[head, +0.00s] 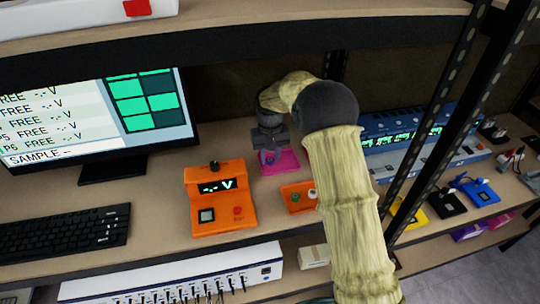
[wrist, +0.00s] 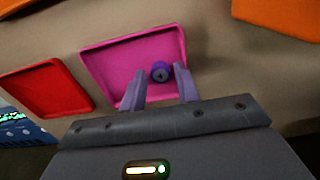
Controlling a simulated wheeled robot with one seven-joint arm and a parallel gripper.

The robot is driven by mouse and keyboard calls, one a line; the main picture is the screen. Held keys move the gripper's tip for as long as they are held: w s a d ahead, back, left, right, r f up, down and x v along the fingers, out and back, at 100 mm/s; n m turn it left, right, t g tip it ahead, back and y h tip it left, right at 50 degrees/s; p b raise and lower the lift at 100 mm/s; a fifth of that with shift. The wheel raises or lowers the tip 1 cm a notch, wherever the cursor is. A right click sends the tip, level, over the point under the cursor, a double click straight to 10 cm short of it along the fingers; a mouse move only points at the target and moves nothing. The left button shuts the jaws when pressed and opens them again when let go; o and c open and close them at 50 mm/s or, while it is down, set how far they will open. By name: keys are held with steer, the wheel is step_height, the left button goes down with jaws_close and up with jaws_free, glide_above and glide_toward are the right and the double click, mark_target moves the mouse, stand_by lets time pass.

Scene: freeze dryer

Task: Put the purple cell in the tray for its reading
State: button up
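The purple cell (wrist: 160,72) shows end-on in the wrist view, over the lower right part of the magenta tray (wrist: 108,62). My gripper (wrist: 160,78) has its two fingers spread on either side of the cell, with a narrow gap at the left finger. The fingers look open; whether the cell rests on the tray floor is hard to tell. In the head view my gripper (head: 268,158) points down over the magenta tray (head: 288,160), and my arm hides part of that area.
An orange meter (head: 220,198) reading "-- V" stands left of the magenta tray. An orange tray (head: 293,208) with small items lies in front. A red tray (wrist: 48,90) lies beside the magenta one. A blue instrument (head: 400,130), monitor (head: 100,100) and keyboard (head: 65,232) flank the bench.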

mark_target(270, 159)
steer(key=shift+r, duration=0.1)
step_height(270, 159, up, 8)
steer(key=shift+f+b, duration=0.25)
steer(key=shift+b, duration=0.45)
